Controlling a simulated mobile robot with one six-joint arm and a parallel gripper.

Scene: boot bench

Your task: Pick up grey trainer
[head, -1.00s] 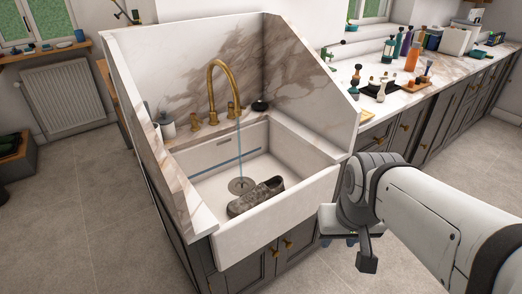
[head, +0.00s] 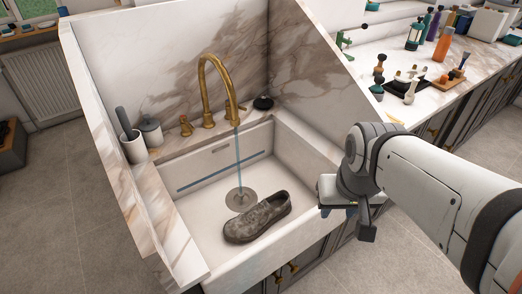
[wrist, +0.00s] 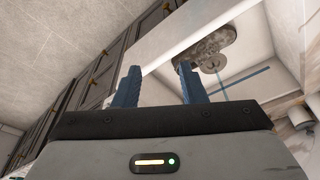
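The grey trainer (head: 257,217) lies in the white sink basin (head: 185,211), near its front wall and beside the drain. It looks mottled with brownish dirt. In the wrist view the trainer (wrist: 214,43) shows beyond the fingertips, near the top. My gripper (wrist: 158,75) is open, its two blue fingers apart with nothing between them. In the head view my gripper (head: 338,212) is to the right of the trainer, outside the basin's front right corner, with its fingers mostly hidden by my wrist.
A brass tap (head: 210,85) runs a thin stream of water (head: 238,158) into the basin by the drain (head: 240,199). Tall marble panels stand behind and beside the sink. The right counter (head: 373,70) holds bottles and brushes. A cup (head: 133,147) and lidded jar (head: 151,131) stand at left.

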